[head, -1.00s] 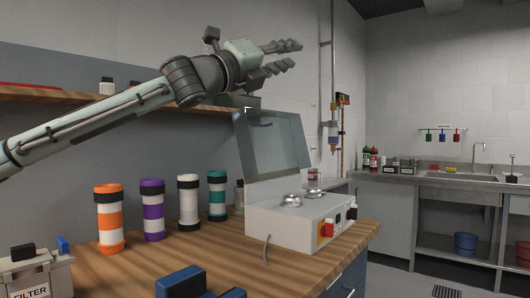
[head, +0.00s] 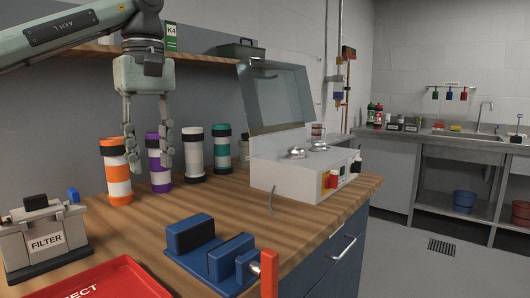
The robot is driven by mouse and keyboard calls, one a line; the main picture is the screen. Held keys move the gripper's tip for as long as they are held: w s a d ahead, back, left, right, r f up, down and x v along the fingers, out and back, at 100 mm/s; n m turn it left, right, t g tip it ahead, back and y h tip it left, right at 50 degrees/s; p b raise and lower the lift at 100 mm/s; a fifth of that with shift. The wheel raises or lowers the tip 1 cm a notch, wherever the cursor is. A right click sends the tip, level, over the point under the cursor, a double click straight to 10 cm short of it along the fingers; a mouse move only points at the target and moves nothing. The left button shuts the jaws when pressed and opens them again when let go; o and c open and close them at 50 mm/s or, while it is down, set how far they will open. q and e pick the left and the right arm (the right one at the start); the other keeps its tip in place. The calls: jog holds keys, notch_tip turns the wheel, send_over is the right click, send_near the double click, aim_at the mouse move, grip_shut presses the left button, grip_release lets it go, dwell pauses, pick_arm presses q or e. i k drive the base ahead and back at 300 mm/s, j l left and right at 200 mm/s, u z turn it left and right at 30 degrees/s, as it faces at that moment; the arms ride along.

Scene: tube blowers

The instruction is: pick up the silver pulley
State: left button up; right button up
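Two small silver round parts, which look like pulleys, sit on top of the white machine: a left one (head: 296,153) and a right one (head: 319,146). The white machine (head: 283,178) stands on the wooden bench with its clear lid tilted open. My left gripper (head: 149,160) points down with its fingers apart and nothing between them. It hangs in front of the orange and purple banded tubes, well to the left of the silver parts. My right gripper does not show.
Orange (head: 117,172), purple (head: 158,162), white (head: 194,155) and teal (head: 222,150) banded tubes stand along the bench's back. A filter box (head: 42,240), a red tray (head: 100,280) and a blue fixture (head: 212,250) lie in front. The bench's middle (head: 190,205) is clear.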

aim_at(299, 154)
jog(key=i+l+u, duration=0.15)
jog(key=u, duration=0.2)
jog(key=i+l+u, duration=0.1)
jog(key=l+u, duration=0.45)
jog(key=u, duration=0.15)
jog(key=i+l+u, duration=0.2)
jog(key=l, duration=0.35)
jog(key=l+u, duration=0.2)
jog(key=l, duration=0.35)
jog(key=l+u, duration=0.2)
jog(key=l, duration=1.95)
jog(key=k+l, duration=0.1)
jog(key=l, duration=0.95)
